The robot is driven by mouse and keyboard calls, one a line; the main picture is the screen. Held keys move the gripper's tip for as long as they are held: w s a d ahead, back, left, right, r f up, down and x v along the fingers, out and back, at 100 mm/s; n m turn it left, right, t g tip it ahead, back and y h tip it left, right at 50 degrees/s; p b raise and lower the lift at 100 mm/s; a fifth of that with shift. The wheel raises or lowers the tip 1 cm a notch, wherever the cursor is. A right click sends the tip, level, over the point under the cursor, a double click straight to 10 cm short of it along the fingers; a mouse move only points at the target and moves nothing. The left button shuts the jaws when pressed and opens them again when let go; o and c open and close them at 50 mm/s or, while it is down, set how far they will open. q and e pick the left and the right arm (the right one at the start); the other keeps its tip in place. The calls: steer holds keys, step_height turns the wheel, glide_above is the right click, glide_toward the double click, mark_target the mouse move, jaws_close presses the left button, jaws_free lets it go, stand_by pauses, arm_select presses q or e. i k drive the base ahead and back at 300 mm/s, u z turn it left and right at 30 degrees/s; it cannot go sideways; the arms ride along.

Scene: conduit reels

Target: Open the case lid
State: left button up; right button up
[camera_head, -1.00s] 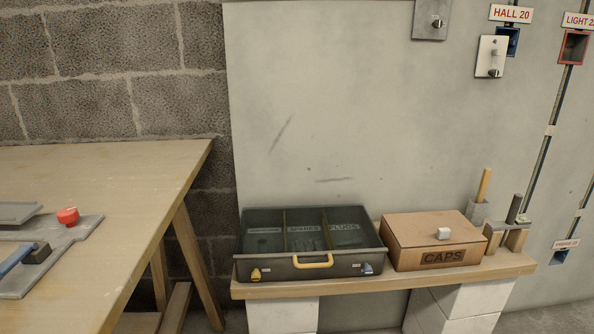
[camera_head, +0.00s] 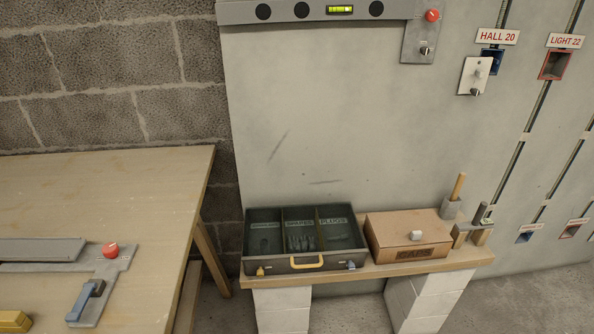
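The case (camera_head: 305,262) is dark grey with a yellow handle (camera_head: 306,262) on its front. It stands on the low wooden shelf. Three compartments with labels show from above, one reading PLUGS; small parts are visible in the middle one. I cannot tell whether a clear lid covers them. A yellow latch (camera_head: 260,271) is at the front left and a grey-blue latch (camera_head: 351,265) at the front right. Neither of my grippers is in view.
A CAPS box (camera_head: 409,228) with a white knob sits right of the case on the shelf (camera_head: 390,270). Holders with tools stand further right. A wooden workbench (camera_head: 100,200) is at left, with a gap before the shelf. A grey wall (camera_head: 330,130) rises behind.

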mark_target(321, 254)
steer(key=k, duration=1.2)
steer(key=u, duration=0.65)
steer(key=i, duration=1.3)
steer(key=z, duration=0.65)
